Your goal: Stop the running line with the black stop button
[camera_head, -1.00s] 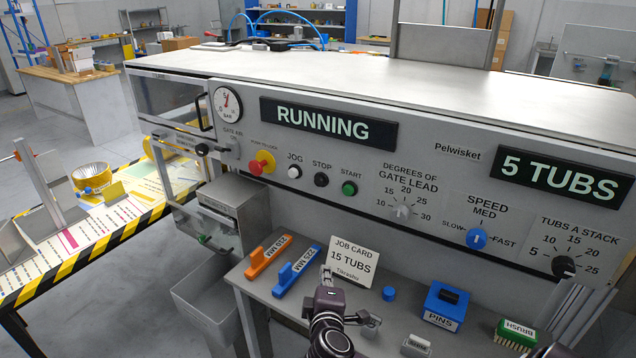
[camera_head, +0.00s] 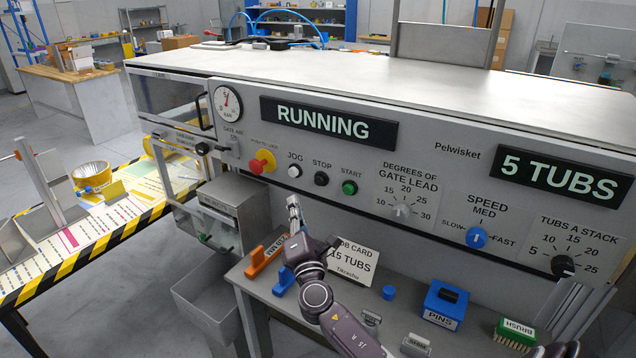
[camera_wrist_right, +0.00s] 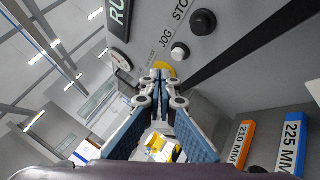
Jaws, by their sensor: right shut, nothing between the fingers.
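The black STOP button (camera_head: 321,179) sits on the machine's front panel between the white JOG button (camera_head: 295,171) and the green START button (camera_head: 349,188). It also shows in the right wrist view (camera_wrist_right: 203,22). The display above reads RUNNING (camera_head: 322,124). My right gripper (camera_head: 292,201) is shut and empty, raised in front of the panel below the JOG button and left of the STOP button. In the right wrist view its closed fingers (camera_wrist_right: 162,75) point towards the panel, with the white JOG button (camera_wrist_right: 180,51) just beyond them. My left gripper is not in view.
A yellow and red emergency knob (camera_head: 262,162) is left of JOG. A second display reads 5 TUBS (camera_head: 562,180).

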